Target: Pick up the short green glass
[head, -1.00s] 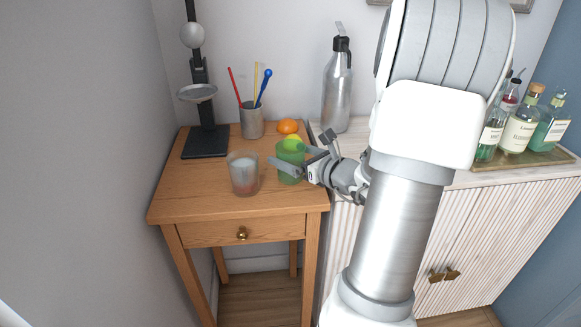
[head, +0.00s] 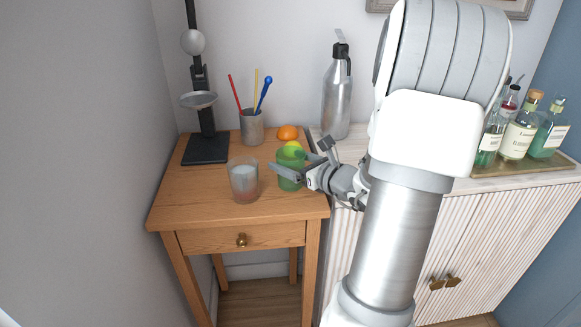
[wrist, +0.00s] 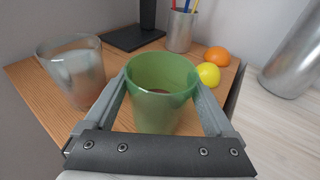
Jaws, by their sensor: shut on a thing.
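The short green glass (wrist: 161,91) stands between the two fingers of my gripper (wrist: 163,100) in the wrist view, with a finger against each side. In the head view the green glass (head: 289,178) is upright near the right edge of the small wooden table. My gripper (head: 294,170) comes in from the right and is shut on the glass. Whether the glass's base touches the table is hard to tell.
A clear glass (head: 244,180) stands close to its left. A yellow fruit (wrist: 208,74) and an orange (head: 287,132) lie behind. A metal pen cup (head: 252,128), a black stand (head: 205,148) and a steel bottle (head: 337,98) stand farther back.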

